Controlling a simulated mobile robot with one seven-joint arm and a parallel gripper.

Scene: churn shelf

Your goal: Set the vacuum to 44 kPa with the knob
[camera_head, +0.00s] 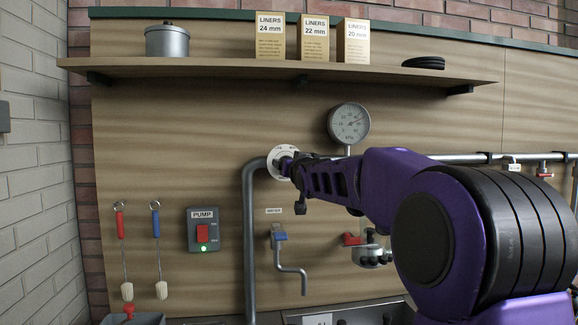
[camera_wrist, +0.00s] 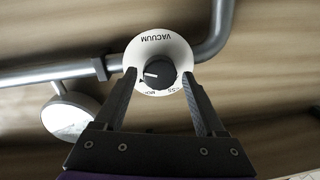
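The vacuum knob (camera_wrist: 160,74) is black with a pale pointer line. It sits in the middle of a white round plate (camera_wrist: 157,44) marked VACUUM, which looks upside down in the wrist view. My gripper (camera_wrist: 159,77) is open, with one finger on each side of the knob and a gap visible on both sides. In the head view my gripper (camera_head: 290,166) hides the knob and part of the white plate (camera_head: 276,153). The round kPa gauge (camera_head: 349,123) stands on the pipe to the right; its needle points to the upper right, its figures too small to read surely.
A grey pipe (camera_head: 249,235) bends down left of the plate. The pump switch (camera_head: 202,230) has a red rocker and a lit green lamp. A blue-handled tap (camera_head: 279,236) and a red-handled valve (camera_head: 352,239) are below. A shelf (camera_head: 230,69) with liner boxes runs above.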

